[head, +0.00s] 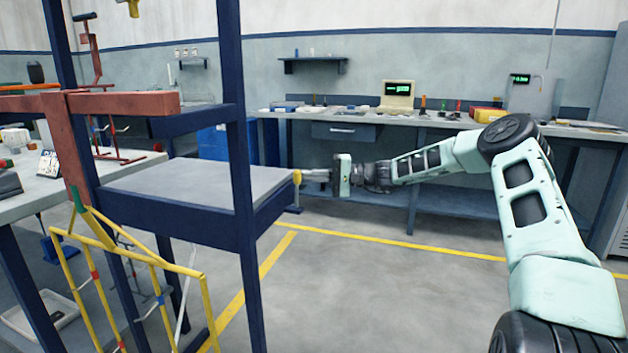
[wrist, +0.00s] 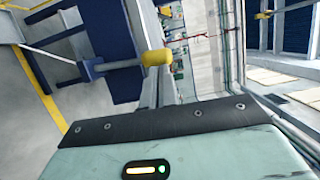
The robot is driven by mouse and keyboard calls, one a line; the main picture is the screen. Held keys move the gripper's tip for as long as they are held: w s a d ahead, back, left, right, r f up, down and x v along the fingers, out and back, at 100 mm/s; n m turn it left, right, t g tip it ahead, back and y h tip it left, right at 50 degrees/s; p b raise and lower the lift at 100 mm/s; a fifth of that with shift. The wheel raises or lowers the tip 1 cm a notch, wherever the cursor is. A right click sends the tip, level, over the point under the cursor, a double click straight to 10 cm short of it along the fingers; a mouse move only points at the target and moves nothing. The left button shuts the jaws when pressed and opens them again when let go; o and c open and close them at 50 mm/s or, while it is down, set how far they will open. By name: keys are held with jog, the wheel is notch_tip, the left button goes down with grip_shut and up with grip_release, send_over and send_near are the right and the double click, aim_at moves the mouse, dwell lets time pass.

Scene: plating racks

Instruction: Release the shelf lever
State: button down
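The shelf (head: 190,184) is a grey board in a dark blue frame at left-centre in the head view. The lever's yellow knob (head: 297,177) shows at its right edge. In the wrist view the yellow knob (wrist: 157,57) sits on the end of a short bluish rod (wrist: 115,65), standing out from a blue part. My gripper (head: 312,175) is right of the shelf, its grey fingers pointing left at the knob. In the head view they overlap or nearly meet it; contact is unclear. The wrist view shows only the mint gripper housing, with no fingers or finger gap visible.
A yellow wire rack (head: 143,270) hangs from a red-brown beam (head: 66,150) at the left front. A workbench (head: 355,121) with a monitor (head: 397,94) runs along the back wall. The floor (head: 390,290) right of the shelf is clear, with yellow lines.

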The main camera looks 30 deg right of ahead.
jog(key=shift+s+a+r+n, duration=0.1)
jog(key=shift+s+a+n, duration=0.1)
jog(key=shift+a+n, duration=0.2)
jog(key=shift+d, duration=0.15)
dwell(0.4)
